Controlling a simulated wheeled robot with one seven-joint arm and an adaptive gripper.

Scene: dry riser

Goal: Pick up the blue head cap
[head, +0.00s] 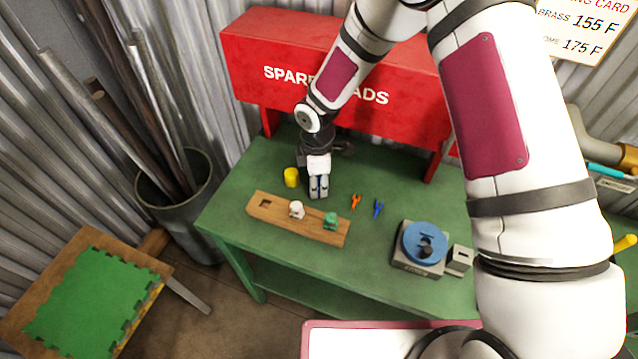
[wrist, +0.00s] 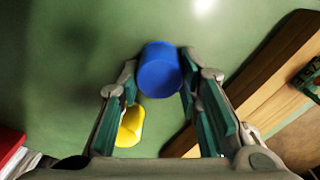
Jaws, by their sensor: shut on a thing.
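The blue head cap (wrist: 160,70) shows in the wrist view as a plain blue cylinder between my two fingertips. My gripper (head: 318,188) is shut on it, with a finger on each side. In the head view my gripper points down over the green table, and it hides most or all of the cap. I cannot tell whether the cap touches the tabletop.
A yellow cap (head: 291,177) stands just left of my gripper; it also shows in the wrist view (wrist: 131,126). A wooden block (head: 270,213) with white (head: 296,209) and green (head: 330,220) pieces lies in front. A red cabinet (head: 270,60) stands behind.

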